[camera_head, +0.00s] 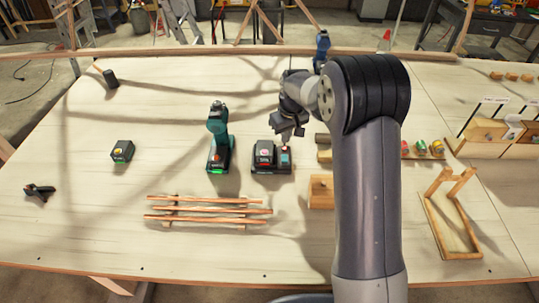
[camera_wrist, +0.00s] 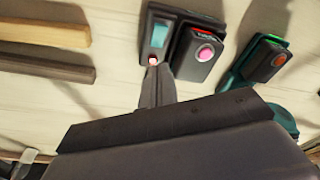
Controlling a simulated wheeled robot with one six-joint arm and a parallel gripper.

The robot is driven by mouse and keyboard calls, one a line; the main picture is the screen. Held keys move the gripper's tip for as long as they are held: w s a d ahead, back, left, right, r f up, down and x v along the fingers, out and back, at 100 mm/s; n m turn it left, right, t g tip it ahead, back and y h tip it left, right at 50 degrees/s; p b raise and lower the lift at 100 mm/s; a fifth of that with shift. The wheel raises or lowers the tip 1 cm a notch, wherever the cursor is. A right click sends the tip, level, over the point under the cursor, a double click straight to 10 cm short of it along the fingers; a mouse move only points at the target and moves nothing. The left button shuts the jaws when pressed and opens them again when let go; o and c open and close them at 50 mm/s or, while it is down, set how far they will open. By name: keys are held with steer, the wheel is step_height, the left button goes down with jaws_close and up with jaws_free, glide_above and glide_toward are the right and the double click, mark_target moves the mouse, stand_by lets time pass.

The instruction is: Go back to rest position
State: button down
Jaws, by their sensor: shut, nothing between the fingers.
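My gripper (camera_head: 287,134) is above the table, just over the charger (camera_head: 284,172), with its fingers pointing down. In the wrist view the fingers (camera_wrist: 154,88) are together and empty, their tips close to the charger's small lit button. The dark charger also shows in the wrist view (camera_wrist: 157,35), with a battery (camera_wrist: 202,46) seated beside its blue display. I cannot tell whether the fingertips touch the charger. My arm hides part of the table to the right of the gripper.
A green drill (camera_head: 218,135) stands left of the charger. A wooden frame (camera_head: 452,225) and a divided box (camera_head: 500,148) are at the right. The left table area is mostly clear.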

mark_target(284, 156)
stand_by(0.4)
step_height(284, 156, down, 7)
steer(key=b, duration=0.4)
steer(key=shift+r, duration=0.2)
